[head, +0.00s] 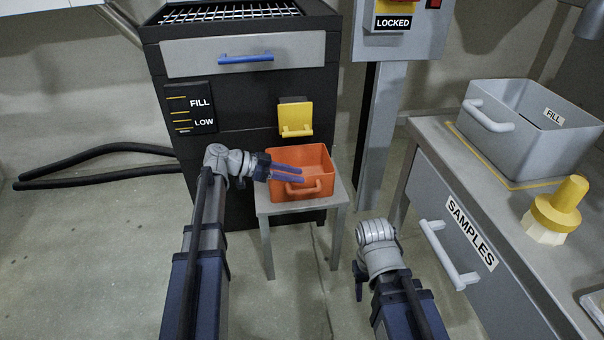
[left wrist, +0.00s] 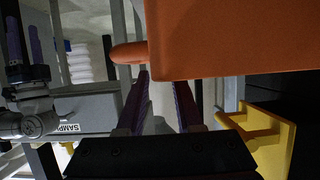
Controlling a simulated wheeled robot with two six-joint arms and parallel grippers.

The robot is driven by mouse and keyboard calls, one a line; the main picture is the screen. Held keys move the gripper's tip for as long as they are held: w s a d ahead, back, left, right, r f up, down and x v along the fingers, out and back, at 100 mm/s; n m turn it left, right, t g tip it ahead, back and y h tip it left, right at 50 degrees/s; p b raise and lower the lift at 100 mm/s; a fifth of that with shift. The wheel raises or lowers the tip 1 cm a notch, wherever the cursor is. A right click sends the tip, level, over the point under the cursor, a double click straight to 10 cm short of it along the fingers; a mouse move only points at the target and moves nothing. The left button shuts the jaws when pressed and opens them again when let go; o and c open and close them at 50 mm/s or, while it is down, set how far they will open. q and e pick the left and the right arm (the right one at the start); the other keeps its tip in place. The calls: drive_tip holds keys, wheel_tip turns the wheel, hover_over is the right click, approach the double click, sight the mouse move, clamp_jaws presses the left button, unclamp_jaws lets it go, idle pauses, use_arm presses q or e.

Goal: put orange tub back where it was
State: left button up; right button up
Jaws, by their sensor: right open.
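The orange tub (head: 320,188) sits upright on a small grey stand (head: 262,205) in front of the black machine. Its handle (head: 303,188) is on the side facing me, and the inside that shows looks empty. My left gripper (head: 302,175) is at the tub's near left, its two fingers apart, close to the handle. In the left wrist view the tub (left wrist: 240,40) fills the upper right, and nothing shows between the fingers (left wrist: 163,80). I cannot tell whether they touch the tub. My right gripper (head: 360,284) is low, right of the stand, open and away from the tub.
The black machine has a yellow chute (head: 295,118) above the tub and a blue-handled drawer (head: 245,58). A grey post (head: 382,130) stands right of the stand. The counter holds a grey bin (head: 500,135) and a yellow-topped container (head: 557,207). Black hoses (head: 95,165) lie on the left.

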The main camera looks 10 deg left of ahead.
use_arm(q)
drive_tip(key=p+v, duration=0.2)
drive_tip(key=v, duration=0.6)
drive_tip(key=shift+r+p, duration=0.1)
drive_tip(key=shift+p, duration=0.2)
drive_tip(key=shift+s+a+r, duration=0.15)
drive_tip(key=shift+s+a, duration=0.05)
drive_tip(key=shift+a, duration=0.3)
idle(0.3)
